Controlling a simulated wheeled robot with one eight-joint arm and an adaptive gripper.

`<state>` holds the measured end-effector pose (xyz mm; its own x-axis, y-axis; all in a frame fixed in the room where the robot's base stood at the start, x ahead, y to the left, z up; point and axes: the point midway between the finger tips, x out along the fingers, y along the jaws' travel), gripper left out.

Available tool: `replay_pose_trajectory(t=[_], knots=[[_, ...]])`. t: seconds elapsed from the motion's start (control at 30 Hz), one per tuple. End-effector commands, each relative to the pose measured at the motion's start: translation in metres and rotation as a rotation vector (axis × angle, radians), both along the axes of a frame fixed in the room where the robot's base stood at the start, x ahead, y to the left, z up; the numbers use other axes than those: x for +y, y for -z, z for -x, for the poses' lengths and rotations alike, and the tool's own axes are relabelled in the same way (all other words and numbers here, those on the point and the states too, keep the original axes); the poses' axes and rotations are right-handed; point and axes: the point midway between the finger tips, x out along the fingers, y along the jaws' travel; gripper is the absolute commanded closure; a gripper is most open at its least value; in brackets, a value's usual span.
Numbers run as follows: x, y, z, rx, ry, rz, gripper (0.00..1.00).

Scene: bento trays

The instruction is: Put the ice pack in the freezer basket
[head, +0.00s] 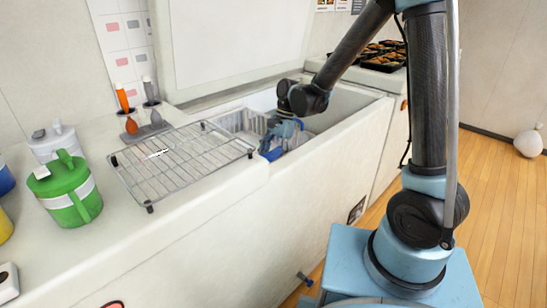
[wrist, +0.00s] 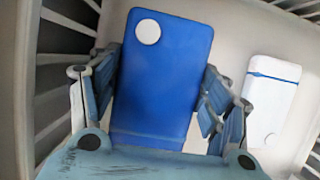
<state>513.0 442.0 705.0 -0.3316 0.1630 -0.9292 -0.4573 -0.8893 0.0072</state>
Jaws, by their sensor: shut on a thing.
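The blue ice pack (wrist: 165,85), a flat slab with a round white cap, fills the middle of the wrist view. My gripper (wrist: 158,72) is shut on it, with a finger along each long side. In the head view my gripper (head: 286,130) reaches down into the open chest freezer, and part of the blue pack (head: 272,154) shows below it. The pale freezer basket (head: 238,122) is inside the freezer at the left; its slatted wall (wrist: 58,62) shows at the left in the wrist view. Whether the pack touches the basket floor is not clear.
A white block with a blue band (wrist: 273,98) lies right of the pack. A wire rack (head: 180,160) rests on the counter left of the freezer. A green lidded jug (head: 68,190) and orange and grey-handled utensils stand farther left. The freezer's front wall (head: 355,140) is close.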

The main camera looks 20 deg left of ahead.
Motion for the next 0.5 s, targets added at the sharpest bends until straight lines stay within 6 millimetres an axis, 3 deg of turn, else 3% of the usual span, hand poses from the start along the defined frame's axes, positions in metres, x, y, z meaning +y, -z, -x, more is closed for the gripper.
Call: replay_pose_trajectory(t=[0.23,0.27,0.33,0.5], knots=[[-0.0003,0.0038,-0.0002,0.000,0.000,0.000,0.94],[-0.0002,0.0039,-0.0002,0.000,0.001,0.000,0.25],[-0.0002,0.0038,-0.0004,0.000,0.001,0.000,0.10],[-0.0003,0.0037,-0.0003,0.000,0.001,0.000,0.10]])
